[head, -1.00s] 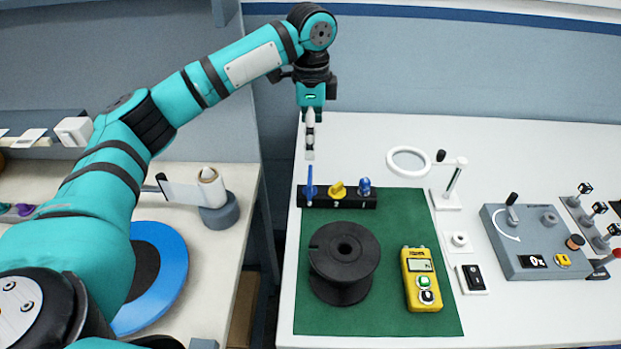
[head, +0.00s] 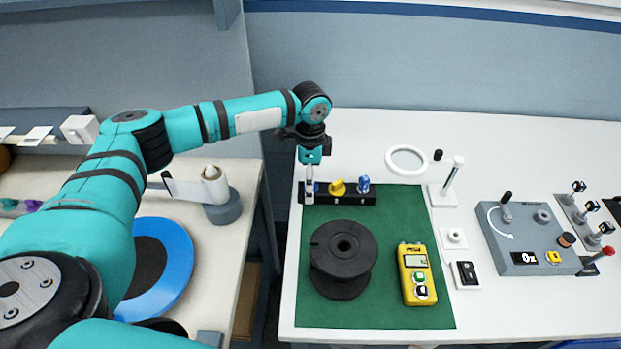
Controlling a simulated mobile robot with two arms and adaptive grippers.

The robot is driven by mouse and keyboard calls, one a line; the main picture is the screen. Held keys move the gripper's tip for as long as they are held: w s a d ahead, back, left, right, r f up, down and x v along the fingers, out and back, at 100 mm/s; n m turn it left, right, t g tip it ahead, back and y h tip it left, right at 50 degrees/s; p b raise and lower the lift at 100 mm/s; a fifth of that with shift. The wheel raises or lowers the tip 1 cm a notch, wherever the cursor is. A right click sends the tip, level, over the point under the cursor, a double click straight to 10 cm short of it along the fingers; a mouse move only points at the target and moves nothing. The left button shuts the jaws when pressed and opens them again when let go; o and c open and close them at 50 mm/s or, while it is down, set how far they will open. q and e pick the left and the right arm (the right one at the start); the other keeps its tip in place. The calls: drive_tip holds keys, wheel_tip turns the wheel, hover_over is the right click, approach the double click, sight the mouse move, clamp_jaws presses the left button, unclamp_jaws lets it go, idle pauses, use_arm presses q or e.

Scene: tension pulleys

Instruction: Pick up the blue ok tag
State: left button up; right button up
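A black tag holder (head: 347,199) lies along the far edge of the green mat. It carries a blue tag (head: 317,187) at its left end, a yellow tag (head: 338,187) in the middle and another blue piece (head: 363,185) at the right. I cannot read any "ok" marking at this size. My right gripper is not in view.
The green mat (head: 390,305) also holds a black spool (head: 343,260) and a yellow meter (head: 416,274). A ring magnifier (head: 406,150) and a grey crank box (head: 525,240) stand to the right. A table with a blue disc (head: 180,270) is at left.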

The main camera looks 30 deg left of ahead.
use_arm(q)
drive_tip(key=shift+d, duration=0.1)
drive_tip(key=c, duration=1.1)
drive_tip(key=shift+o, duration=0.2)
wheel_tip(320, 180, up, 10)
drive_tip(key=shift+b, duration=1.05)
